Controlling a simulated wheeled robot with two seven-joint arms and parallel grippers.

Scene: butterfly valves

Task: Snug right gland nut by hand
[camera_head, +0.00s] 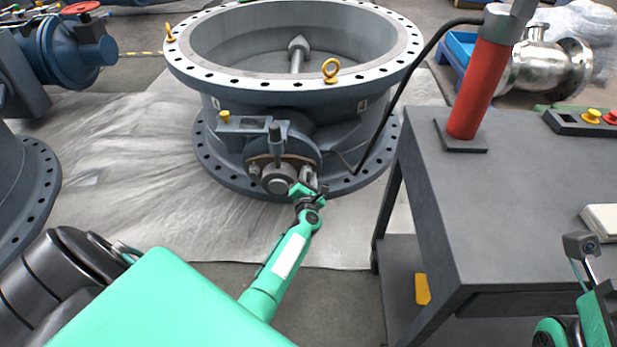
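A large grey butterfly valve (297,115) lies on sheeting with its flange facing up. Its round shaft end and gland (278,181) face me at the front. A gland nut (254,170) shows on the left side of the gland. The right gland nut (308,174) is partly hidden by my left gripper (309,188), whose fingers are right at it. Whether the fingers touch or grip the nut is too small to tell.
A dark grey work table (530,215) stands close on the right, carrying a red cylinder (477,90) with a black hose (392,100) leading to the valve. A button box (590,122) and a pale block (601,220) also lie there. Blue equipment (75,50) stands at the back left.

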